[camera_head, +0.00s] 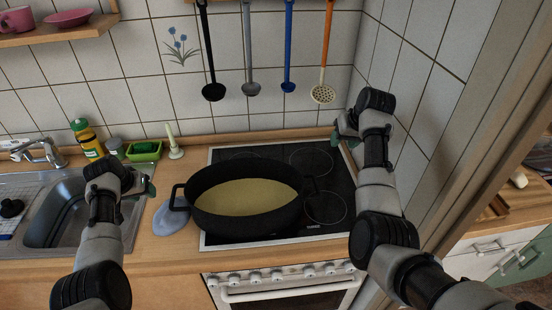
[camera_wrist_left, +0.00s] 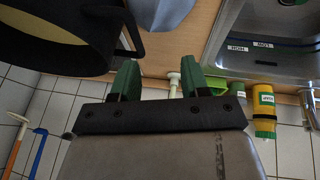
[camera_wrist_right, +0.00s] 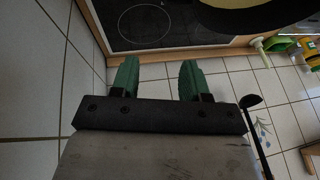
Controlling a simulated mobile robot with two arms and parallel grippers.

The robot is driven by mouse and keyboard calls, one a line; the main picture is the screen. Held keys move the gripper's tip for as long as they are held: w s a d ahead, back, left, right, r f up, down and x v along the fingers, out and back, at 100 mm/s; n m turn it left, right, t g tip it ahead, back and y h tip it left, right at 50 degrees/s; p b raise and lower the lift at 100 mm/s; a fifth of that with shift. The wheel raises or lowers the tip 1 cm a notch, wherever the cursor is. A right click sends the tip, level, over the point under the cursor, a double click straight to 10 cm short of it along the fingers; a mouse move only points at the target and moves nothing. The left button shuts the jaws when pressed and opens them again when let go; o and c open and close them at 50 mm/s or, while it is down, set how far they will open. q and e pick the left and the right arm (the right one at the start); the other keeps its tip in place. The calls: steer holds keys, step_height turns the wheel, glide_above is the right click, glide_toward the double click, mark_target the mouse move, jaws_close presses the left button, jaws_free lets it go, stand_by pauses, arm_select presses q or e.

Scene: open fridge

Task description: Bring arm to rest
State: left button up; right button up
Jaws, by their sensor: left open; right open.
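My left arm comes in from the left in the head view, and its gripper (camera_head: 146,188) is over the counter between the sink and the pot. In the left wrist view the two green fingers (camera_wrist_left: 160,76) are apart with nothing between them. My right arm comes in from the right, and its gripper (camera_head: 343,130) is near the back right of the cooktop. In the right wrist view its green fingers (camera_wrist_right: 160,74) are also apart and empty. A black pot (camera_head: 240,219) with yellowish contents stands on the cooktop, apart from both grippers.
The cooktop (camera_head: 316,229) is above a white oven (camera_head: 284,287). The sink (camera_head: 69,211) is at left. A yellow bottle (camera_head: 90,146), a green sponge holder (camera_head: 144,152) and a candle (camera_head: 174,141) stand behind. Utensils, including a black ladle (camera_head: 213,91), hang on the tiled wall.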

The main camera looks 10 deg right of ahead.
steer(key=shift+d+r, duration=0.1)
steer(key=shift+d, duration=0.15)
stand_by(0.3)
